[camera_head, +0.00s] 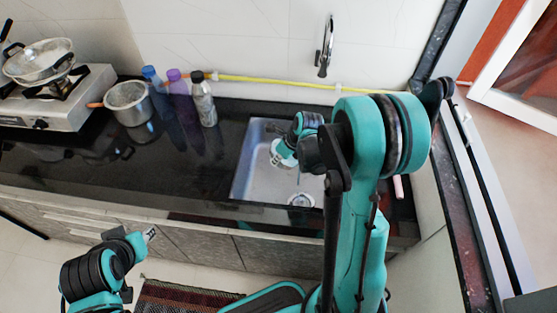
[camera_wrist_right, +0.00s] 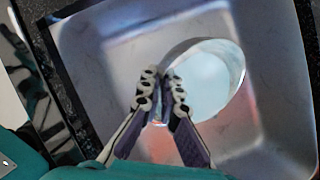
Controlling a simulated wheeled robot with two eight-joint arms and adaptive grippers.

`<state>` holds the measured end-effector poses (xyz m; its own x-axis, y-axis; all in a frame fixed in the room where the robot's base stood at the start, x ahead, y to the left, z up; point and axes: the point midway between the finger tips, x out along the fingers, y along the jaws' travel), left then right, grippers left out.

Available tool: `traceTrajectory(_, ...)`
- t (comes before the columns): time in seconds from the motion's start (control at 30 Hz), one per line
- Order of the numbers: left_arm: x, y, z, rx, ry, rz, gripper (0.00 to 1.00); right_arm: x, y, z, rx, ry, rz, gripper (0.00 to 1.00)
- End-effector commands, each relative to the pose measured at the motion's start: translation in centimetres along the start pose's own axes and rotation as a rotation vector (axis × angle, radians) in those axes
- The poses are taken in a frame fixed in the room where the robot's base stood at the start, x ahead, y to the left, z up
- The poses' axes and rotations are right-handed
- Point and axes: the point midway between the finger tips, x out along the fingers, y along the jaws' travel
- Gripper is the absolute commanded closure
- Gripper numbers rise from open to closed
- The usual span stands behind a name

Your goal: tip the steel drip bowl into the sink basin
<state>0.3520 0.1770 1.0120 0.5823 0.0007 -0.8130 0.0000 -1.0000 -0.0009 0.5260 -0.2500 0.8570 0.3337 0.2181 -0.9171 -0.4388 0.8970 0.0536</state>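The steel drip bowl (camera_wrist_right: 236,58) is in the sink basin area in the right wrist view, with a pale, bright surface inside that may be water. In the head view the bowl (camera_head: 275,151) shows partly, behind my right gripper (camera_head: 283,158). In the wrist view the right gripper (camera_wrist_right: 163,76) has its fingertips close together at the bowl's near left rim, shut on it. The bowl is over or in the grey sink basin (camera_head: 262,185); whether it touches the floor is unclear. My left gripper (camera_head: 149,235) is low in front of the counter, away from the bowl; its finger opening is unclear.
A tap (camera_head: 324,48) is on the wall above the sink. Several bottles (camera_head: 203,100) and a steel pot (camera_head: 129,102) stand left of the sink, beside a stove (camera_head: 62,100) with a pan. The black counter (camera_head: 150,165) between is clear. A drain (camera_head: 300,200) shows in the basin.

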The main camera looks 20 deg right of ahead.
Motion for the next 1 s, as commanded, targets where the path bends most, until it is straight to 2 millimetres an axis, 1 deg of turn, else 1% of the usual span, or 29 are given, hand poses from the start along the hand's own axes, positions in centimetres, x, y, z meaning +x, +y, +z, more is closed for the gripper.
traceTrajectory(0.47,0.02,0.0,0.01,0.0,0.0,0.0,0.68,-0.01,0.0,-0.02,0.001,-0.002,0.003,1.0)
traceTrajectory(0.8,0.5,0.0,0.35,0.0,0.0,0.0,0.68,-0.57,-0.44,-0.22,0.028,-0.07,0.075,1.0)
traceTrajectory(1.0,0.49,0.0,0.35,0.0,0.0,0.0,0.68,-0.7,-0.4,-0.14,0.029,-0.08,0.085,1.0)
